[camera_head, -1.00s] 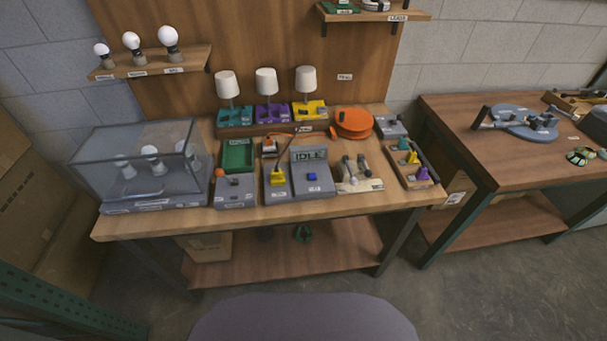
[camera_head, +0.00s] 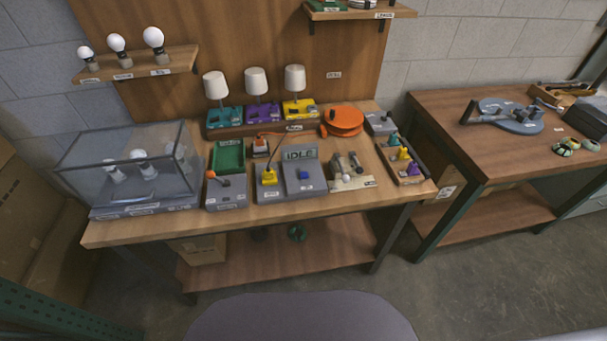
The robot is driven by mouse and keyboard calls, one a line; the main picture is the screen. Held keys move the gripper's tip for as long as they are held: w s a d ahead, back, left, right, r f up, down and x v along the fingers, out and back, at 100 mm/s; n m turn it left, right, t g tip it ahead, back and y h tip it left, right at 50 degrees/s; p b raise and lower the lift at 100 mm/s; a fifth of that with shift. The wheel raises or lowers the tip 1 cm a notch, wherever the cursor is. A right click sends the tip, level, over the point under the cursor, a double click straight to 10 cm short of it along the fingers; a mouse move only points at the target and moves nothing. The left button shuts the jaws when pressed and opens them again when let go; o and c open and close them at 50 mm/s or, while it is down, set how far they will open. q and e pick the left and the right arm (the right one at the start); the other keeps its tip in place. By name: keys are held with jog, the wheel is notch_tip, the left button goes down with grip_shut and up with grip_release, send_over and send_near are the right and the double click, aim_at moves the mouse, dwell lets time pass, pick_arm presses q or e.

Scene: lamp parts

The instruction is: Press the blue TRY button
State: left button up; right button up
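The blue TRY button (camera_head: 304,174) is a small blue block on top of a grey box (camera_head: 304,186) in the middle of the wooden workbench. A sign reading IDLE (camera_head: 299,154) stands at the back of that box. Nothing covers the button. Neither of my grippers shows in the head view, so nothing of mine is near the button.
A glass case (camera_head: 128,170) with bulbs stands at the bench's left. A grey box with a yellow block (camera_head: 269,177) is left of the button, a wooden board (camera_head: 352,181) right. Three lamps (camera_head: 255,84) and an orange reel (camera_head: 342,121) stand behind. A second table (camera_head: 500,150) is at right.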

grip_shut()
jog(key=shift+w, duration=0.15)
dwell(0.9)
